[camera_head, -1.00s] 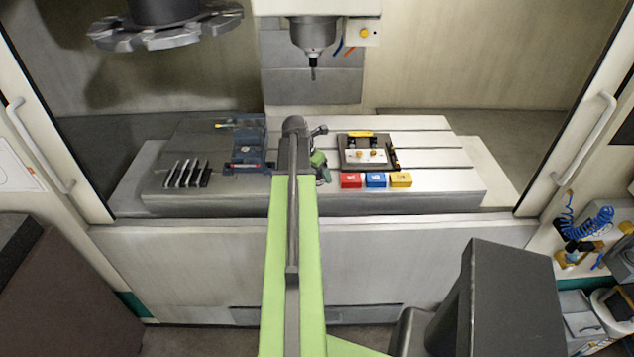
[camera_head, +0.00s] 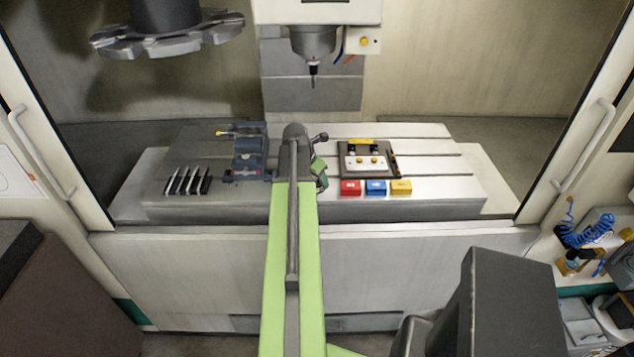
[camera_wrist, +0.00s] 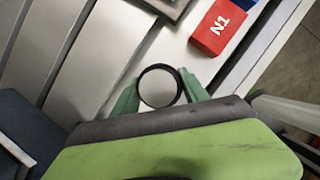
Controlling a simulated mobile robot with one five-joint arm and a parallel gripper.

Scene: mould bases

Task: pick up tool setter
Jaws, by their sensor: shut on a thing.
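The tool setter (camera_wrist: 159,87) is round, with a dark rim and a pale grey top, in the middle of the wrist view. My gripper (camera_wrist: 160,82) has one green finger on each side of it and is shut on it. Its lower part is hidden behind my wrist, so I cannot tell whether it touches the table. In the head view my gripper (camera_head: 319,172) is over the front middle of the machine table, partly behind my arm; the tool setter is not clearly visible there.
Red (camera_head: 350,187), blue (camera_head: 375,187) and yellow (camera_head: 400,187) boxes sit close on the right, before a dark fixture plate (camera_head: 349,172). A blue vise (camera_head: 249,155) stands left, with several dark upright plates (camera_head: 187,181) beyond. The spindle (camera_head: 313,45) hangs above the back.

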